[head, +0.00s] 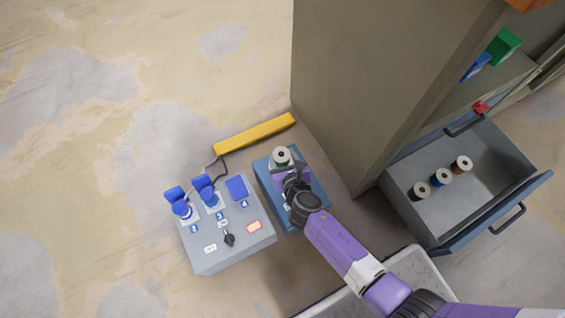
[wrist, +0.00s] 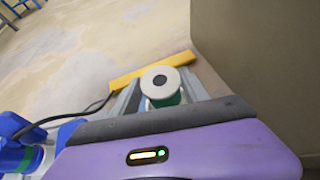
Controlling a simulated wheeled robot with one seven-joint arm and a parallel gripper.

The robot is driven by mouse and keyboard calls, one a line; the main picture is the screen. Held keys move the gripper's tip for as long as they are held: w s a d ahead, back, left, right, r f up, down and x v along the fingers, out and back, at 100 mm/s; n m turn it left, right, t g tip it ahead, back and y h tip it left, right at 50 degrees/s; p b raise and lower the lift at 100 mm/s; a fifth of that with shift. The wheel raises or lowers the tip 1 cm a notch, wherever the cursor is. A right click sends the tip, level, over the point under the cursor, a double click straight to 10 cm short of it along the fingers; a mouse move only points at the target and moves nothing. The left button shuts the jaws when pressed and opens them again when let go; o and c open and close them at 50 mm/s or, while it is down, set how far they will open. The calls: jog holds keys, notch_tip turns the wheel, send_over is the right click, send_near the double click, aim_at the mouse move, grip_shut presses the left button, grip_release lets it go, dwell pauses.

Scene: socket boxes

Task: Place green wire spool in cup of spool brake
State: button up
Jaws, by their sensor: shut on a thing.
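The green wire spool (wrist: 161,84) has pale flanges and a dark centre hole. It is upright in my gripper's jaws in the wrist view, with a little green wire showing below its top flange. In the head view the spool (head: 281,155) shows at the far end of my gripper (head: 284,168), above the blue base (head: 317,190). My gripper is shut on the spool. The blue base appears to be the spool brake; its cup is hidden under the spool and gripper. I cannot tell whether the spool touches it.
A grey socket box (head: 228,246) with blue sockets stands to the left. A yellow bar (head: 254,134) lies behind. A tall cabinet (head: 378,80) rises at right, with an open drawer (head: 452,212) holding black, blue and brown spools.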

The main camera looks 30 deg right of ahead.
aim_at(284, 164)
jog(key=shift+f+b, duration=1.15)
jog(key=shift+f, duration=0.55)
jog(key=shift+f, duration=0.2)
jog(key=o, duration=1.6)
jog(key=shift+r, duration=0.3)
jog(key=p+v, duration=0.5)
jog(key=v, duration=0.7)
jog(key=shift+f, duration=0.2)
